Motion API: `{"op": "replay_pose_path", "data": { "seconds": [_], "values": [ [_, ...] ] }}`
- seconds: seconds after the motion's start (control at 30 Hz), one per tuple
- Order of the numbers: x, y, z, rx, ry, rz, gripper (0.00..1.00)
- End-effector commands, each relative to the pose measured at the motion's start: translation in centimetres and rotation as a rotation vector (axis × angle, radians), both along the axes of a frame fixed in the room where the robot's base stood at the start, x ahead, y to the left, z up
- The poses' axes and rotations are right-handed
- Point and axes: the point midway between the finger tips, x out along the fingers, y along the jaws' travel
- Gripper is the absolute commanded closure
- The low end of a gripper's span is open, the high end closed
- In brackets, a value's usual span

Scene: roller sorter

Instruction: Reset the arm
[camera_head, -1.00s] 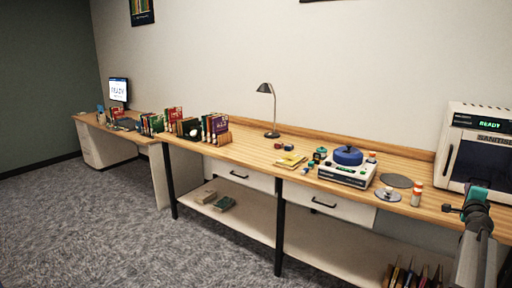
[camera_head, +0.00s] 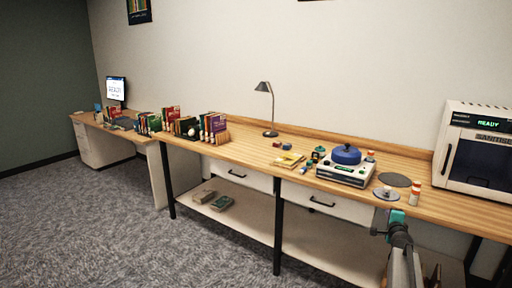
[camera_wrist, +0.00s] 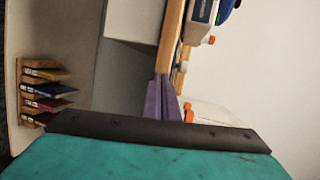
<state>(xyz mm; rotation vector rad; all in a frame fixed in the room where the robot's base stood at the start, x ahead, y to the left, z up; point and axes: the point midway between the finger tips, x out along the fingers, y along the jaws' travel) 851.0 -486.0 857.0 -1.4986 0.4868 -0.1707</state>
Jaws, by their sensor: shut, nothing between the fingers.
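My arm (camera_head: 402,245) rises from the bottom right of the head view, in front of the long bench. My gripper (camera_head: 379,231) is at its upper end, in front of the bench's front edge and apart from it. In the wrist view my gripper (camera_wrist: 163,103) shows as purple fingers close together, shut with nothing between them. The teal part of my wrist fills the bottom of that view.
The bench (camera_head: 330,200) carries a white device with a blue top (camera_head: 346,162), a grey disc (camera_head: 394,180), orange-capped bottles (camera_head: 414,195), a lamp (camera_head: 268,108) and a white sanitiser box (camera_head: 478,150). Books (camera_head: 213,127) stand further left. The carpet (camera_head: 110,225) is clear.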

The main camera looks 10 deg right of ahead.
Motion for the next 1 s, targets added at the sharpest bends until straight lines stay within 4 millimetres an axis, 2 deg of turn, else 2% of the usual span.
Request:
{"op": "replay_pose_path", "data": {
  "seconds": [0.03,0.2,0.47,0.77,1.0],
  "values": [
    [0.4,2.2,-1.9,0.004,0.025,0.028,1.00],
    [1.3,8.6,-7.4,0.005,0.102,0.115,1.00],
    [0.9,18.6,-15.8,-0.013,0.241,0.271,1.00],
    [-2.5,29.8,-25.0,-0.056,0.418,0.477,1.00],
    [-7.7,38.1,-32.0,-0.105,0.574,0.662,1.00]
  ]
}}
